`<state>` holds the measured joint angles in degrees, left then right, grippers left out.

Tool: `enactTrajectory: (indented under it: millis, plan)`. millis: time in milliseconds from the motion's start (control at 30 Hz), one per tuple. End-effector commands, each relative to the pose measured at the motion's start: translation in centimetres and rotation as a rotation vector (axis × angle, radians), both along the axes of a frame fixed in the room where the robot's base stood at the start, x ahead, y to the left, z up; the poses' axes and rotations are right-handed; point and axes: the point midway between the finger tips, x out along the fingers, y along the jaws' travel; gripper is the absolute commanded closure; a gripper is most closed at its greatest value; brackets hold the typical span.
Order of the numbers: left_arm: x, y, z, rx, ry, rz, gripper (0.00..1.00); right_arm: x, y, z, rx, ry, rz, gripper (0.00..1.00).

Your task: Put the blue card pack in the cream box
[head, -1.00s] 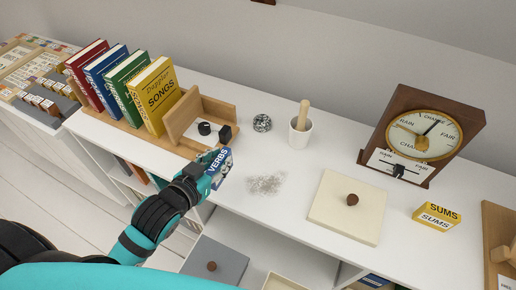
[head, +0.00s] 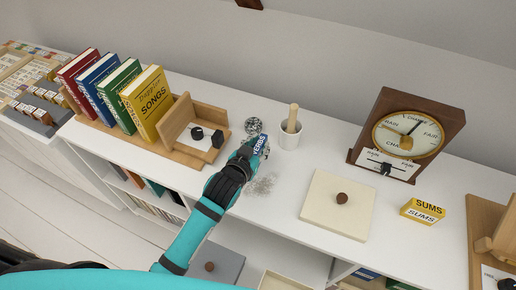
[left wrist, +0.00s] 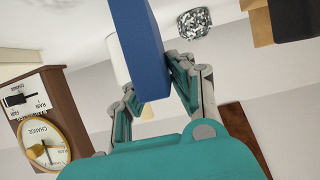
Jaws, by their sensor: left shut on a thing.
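The blue card pack (head: 259,146), marked VERBS, is held up in my left gripper (head: 252,150), above the white shelf top. In the left wrist view the blue pack (left wrist: 142,50) sits upright between the two fingers (left wrist: 155,88). A cream square lid (head: 322,208) with a brown knob lies flat on the white top, right of the gripper. A cream open-looking box (head: 283,281) shows only partly at the bottom edge, lower than the top. My right gripper is not in view.
A glass jar-like thing (head: 253,125) and a white cup (head: 289,136) with a wooden stick stand just behind the gripper. Grey shavings (head: 263,184) lie in front. A grey knobbed lid (head: 225,266) is below.

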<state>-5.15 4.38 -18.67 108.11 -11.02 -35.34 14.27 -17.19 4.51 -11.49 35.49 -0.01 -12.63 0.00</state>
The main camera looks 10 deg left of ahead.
Motion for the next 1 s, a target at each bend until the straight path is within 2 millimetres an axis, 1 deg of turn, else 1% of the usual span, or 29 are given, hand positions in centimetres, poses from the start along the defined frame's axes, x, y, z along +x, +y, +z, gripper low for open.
enactTrajectory:
  millis: [33,133,500,533,700,1000]
  plan:
    - [-0.1,0.0,-0.8,0.0,0.004,0.0,1.0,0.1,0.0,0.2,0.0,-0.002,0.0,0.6]
    - [-0.1,0.0,-1.7,-0.001,0.001,0.0,1.0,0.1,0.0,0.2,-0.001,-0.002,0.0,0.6]
    - [-0.1,0.1,-2.1,-0.002,-0.001,0.001,1.0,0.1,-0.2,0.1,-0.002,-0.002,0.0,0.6]
    - [-0.1,0.1,-2.2,-0.002,0.0,0.001,0.77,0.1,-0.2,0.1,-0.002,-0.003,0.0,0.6]
    - [-0.1,0.1,-2.1,-0.001,0.0,0.0,0.55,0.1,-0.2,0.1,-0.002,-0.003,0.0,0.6]
    - [-0.1,0.1,-1.9,-0.001,-0.001,0.0,0.55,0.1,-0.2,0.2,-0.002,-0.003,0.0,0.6]
